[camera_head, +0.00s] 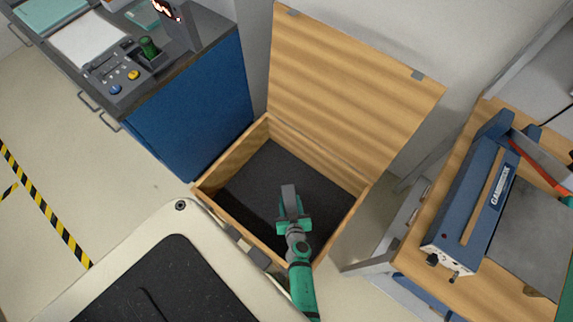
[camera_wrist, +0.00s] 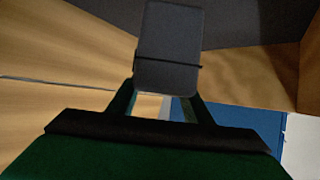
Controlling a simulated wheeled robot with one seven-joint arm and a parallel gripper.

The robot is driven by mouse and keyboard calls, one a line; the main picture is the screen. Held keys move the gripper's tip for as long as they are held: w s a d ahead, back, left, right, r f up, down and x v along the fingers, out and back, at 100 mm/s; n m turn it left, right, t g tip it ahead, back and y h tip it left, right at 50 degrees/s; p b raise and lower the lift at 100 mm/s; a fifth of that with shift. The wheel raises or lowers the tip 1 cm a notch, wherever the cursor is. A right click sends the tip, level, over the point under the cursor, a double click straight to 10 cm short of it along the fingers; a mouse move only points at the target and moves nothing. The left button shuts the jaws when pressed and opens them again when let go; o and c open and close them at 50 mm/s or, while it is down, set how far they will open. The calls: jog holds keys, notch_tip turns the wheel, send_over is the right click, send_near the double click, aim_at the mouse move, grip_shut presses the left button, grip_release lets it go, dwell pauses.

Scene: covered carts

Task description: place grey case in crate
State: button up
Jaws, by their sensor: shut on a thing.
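The grey case (camera_head: 288,196) is a small dark grey block held at the tip of my gripper (camera_head: 291,215). It also shows in the wrist view (camera_wrist: 168,45), with a dark line across it, between the two green fingers of my gripper (camera_wrist: 165,92). My gripper is shut on it. The crate (camera_head: 228,163) is a wooden box with a dark floor, and its wooden lid stands open at the back. In the head view, the case and gripper appear over the crate's inside. The gap between the case and the crate floor is hard to tell.
A blue cabinet (camera_head: 195,110) with a control panel stands left of the crate. A wooden workbench (camera_head: 455,275) with a blue cutting machine (camera_head: 470,190) stands to the right. The open lid (camera_head: 345,80) rises behind the crate. The crate floor around the case looks bare.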

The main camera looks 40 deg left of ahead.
aim_at(288, 193)
jog(key=x, duration=0.5)
jog(key=shift+a+r, duration=0.1)
jog(key=shift+r, duration=0.25)
jog(key=shift+w+a+f, duration=0.5)
jog(key=shift+a+f, duration=0.1)
jog(key=shift+f, duration=0.9)
jog(key=shift+w+a+f, duration=0.5)
jog(key=shift+a+f, duration=0.1)
jog(key=shift+f, duration=0.9)
jog(key=shift+w+a+f, duration=0.55)
jog(key=shift+a+f, duration=0.05)
jog(key=shift+f, duration=0.85)
jog(key=o, duration=1.4)
jog(key=shift+f, duration=0.15)
jog(key=shift+o, duration=0.2)
jog(key=shift+s+d, duration=0.1)
jog(key=shift+d, duration=0.05)
jog(key=v, duration=1.2)
